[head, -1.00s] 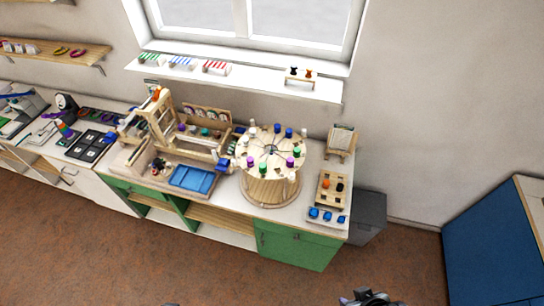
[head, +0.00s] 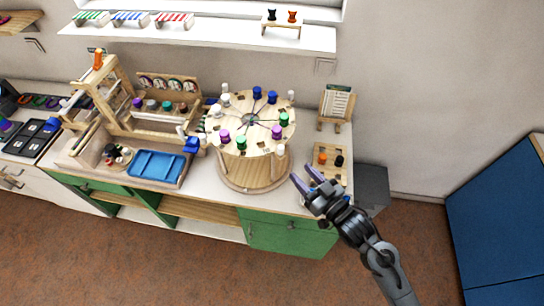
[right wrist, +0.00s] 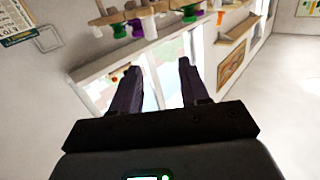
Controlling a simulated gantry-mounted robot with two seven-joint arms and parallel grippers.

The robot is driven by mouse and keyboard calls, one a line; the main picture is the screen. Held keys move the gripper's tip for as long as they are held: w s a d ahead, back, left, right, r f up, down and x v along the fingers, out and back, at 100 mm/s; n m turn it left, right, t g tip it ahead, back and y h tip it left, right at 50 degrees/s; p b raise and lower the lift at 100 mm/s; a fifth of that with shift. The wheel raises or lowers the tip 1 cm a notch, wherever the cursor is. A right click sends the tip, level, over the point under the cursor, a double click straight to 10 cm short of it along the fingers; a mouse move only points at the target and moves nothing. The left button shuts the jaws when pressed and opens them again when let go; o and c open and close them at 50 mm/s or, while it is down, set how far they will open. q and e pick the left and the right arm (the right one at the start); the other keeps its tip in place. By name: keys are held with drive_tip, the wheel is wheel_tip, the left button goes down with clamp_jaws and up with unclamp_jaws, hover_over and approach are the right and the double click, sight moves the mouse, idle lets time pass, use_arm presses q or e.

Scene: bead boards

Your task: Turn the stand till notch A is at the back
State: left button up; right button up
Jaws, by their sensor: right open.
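The stand (head: 250,165) is a round wooden drum with a disc top, standing on the counter near its right part. Bobbins in white, blue, green and purple sit around the rim of the disc, and dark threads meet at its centre. I cannot read any notch letter on it. My right gripper (head: 302,180) is open and empty, in front and to the right of the stand, apart from it. In the right wrist view the two dark fingers (right wrist: 156,84) are spread with nothing between them. My left gripper is not in view.
A small wooden rack with an orange and a black knob (head: 322,159) is just right of the stand, partly behind my right gripper. A card easel (head: 335,106) stands behind it. A wooden frame and blue tray (head: 157,165) are to the left.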

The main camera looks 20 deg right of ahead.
sight(283, 152)
use_arm(q)
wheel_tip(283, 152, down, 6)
drive_tip(key=b, duration=0.3)
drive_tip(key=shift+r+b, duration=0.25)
drive_tip(key=shift+b, duration=0.1)
use_arm(e)
drive_tip(key=shift+t, duration=0.3)
drive_tip(key=f+x, duration=0.1)
drive_tip(key=x, duration=0.7)
drive_tip(key=d+f+x, duration=0.1)
drive_tip(key=x, duration=0.4)
drive_tip(key=shift+w+d+f, duration=0.1)
drive_tip(key=shift+w+f, duration=0.05)
drive_tip(key=shift+f, duration=0.25)
clamp_jaws()
